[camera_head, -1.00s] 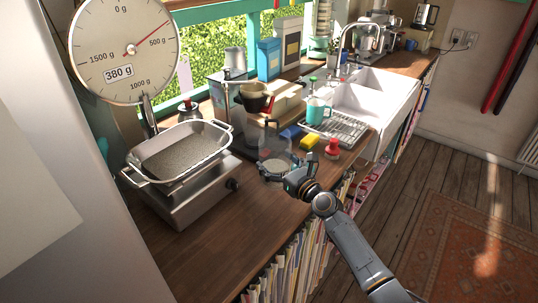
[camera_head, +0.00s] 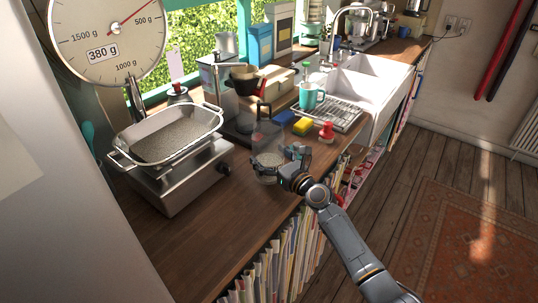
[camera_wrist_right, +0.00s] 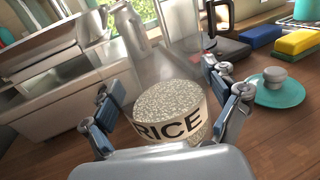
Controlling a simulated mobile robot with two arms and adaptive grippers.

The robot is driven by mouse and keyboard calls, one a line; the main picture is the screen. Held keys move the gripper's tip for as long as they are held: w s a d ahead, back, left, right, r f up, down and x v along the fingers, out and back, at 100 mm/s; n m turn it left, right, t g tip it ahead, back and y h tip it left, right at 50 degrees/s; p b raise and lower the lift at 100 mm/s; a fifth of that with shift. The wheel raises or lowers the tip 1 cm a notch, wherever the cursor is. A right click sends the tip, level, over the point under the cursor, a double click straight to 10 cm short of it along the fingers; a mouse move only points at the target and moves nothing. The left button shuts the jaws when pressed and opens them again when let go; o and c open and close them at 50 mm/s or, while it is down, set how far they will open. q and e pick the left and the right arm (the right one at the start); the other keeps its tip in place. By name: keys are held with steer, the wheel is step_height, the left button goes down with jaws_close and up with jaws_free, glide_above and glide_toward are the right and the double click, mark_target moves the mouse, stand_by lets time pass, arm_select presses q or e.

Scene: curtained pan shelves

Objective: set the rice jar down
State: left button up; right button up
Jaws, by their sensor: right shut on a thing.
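The rice jar (camera_head: 267,159) is clear glass with pale grains in its lower part. It looks about upright at the counter's front part; I cannot tell whether its base touches the wood. In the right wrist view, the jar's band (camera_wrist_right: 172,127) reads RICE, and the jar stands between the two fingers. My right gripper (camera_head: 283,168) is shut on the jar from its right side; it also shows in the wrist view (camera_wrist_right: 160,88). The wooden counter (camera_head: 235,215) has bare wood around the jar. My left gripper is not in view.
A scale (camera_head: 180,185) with a grain-filled pan (camera_head: 190,150) stands to the left, its dial (camera_head: 108,35) reading about 380 g.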

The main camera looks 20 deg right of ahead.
steer(key=shift+f, duration=0.1)
stand_by(0.4)
steer(key=shift+f+b, duration=0.65)
steer(key=shift+f, duration=0.05)
steer(key=shift+f, duration=0.25)
steer(key=o, duration=1.6)
steer(key=shift+s, duration=0.1)
steer(key=shift+f, duration=0.25)
steer(key=v, duration=1.2)
steer(key=shift+r, duration=0.2)
